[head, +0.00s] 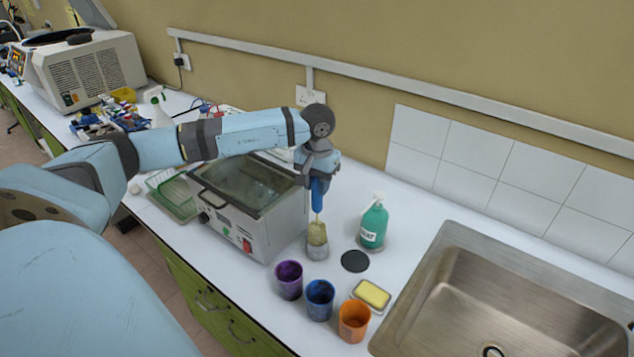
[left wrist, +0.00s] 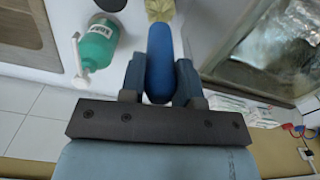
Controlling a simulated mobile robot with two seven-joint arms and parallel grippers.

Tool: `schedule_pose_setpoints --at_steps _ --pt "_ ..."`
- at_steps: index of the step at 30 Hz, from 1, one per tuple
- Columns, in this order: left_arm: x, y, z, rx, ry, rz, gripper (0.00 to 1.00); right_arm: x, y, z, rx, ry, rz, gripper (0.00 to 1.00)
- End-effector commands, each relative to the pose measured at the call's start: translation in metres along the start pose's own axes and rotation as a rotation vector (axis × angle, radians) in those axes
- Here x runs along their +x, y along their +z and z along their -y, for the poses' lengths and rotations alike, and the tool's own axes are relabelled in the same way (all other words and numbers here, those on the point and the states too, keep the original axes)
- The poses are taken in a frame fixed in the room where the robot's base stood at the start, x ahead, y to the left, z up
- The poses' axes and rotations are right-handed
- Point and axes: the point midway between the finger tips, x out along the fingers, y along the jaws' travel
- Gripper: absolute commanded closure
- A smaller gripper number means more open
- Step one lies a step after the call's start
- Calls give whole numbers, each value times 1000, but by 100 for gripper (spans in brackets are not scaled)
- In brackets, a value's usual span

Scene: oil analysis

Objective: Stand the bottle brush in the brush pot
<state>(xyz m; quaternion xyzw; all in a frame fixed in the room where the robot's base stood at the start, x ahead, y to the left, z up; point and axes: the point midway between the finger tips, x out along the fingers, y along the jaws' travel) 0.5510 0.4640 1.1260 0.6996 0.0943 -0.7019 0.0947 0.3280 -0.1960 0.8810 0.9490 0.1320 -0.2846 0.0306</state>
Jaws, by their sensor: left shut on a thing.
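My left gripper (head: 318,186) is shut on the blue handle of the bottle brush (head: 317,203), which hangs upright with its bristles down. The handle also shows between the fingers in the left wrist view (left wrist: 160,62). My right gripper is not in view.
A green bottle (head: 373,225) and a black disc (head: 355,261) are right of the pot. Purple (head: 289,280), blue (head: 320,299) and orange (head: 354,320) cups and a yellow sponge (head: 372,294) stand in front.

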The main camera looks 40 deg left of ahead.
Motion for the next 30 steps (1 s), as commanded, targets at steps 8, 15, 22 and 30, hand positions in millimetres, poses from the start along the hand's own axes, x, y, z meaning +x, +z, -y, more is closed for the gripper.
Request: schedule_pose_setpoints --at_steps 8,15,22,30 --pt "0 0 0 0 0 0 94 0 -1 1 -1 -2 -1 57" --pt "0 0 0 0 0 0 40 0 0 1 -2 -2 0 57" --pt "-3 0 0 0 0 -1 40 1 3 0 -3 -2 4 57" --pt "-47 -1 0 0 1 -6 40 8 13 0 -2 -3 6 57"
